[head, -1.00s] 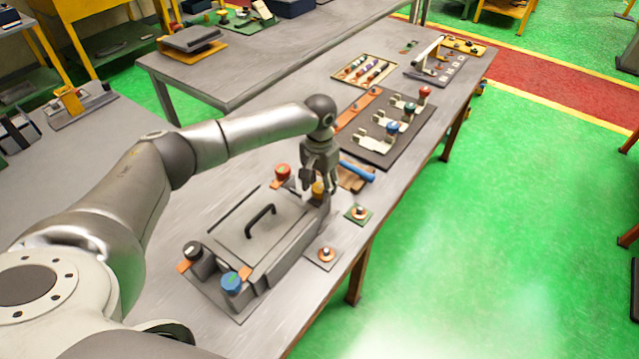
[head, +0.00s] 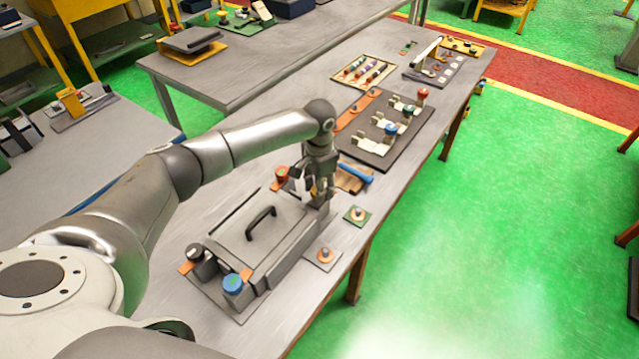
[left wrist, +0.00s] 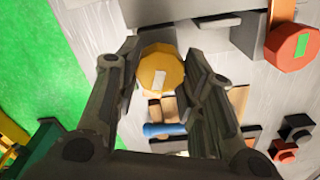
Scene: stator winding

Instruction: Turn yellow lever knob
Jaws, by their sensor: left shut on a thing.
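The yellow lever knob (left wrist: 161,73) is round with a pale mark on its face. In the left wrist view it sits between the two fingers of my left gripper (left wrist: 165,75), which is shut on it. In the head view my left gripper (head: 317,192) is at the far right corner of the grey box (head: 250,240), pointing down and hiding most of the yellow knob. My right gripper does not show.
A blue-handled tool (head: 356,172) lies close beyond my gripper. Small plates with posts (head: 357,214) stand to the right.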

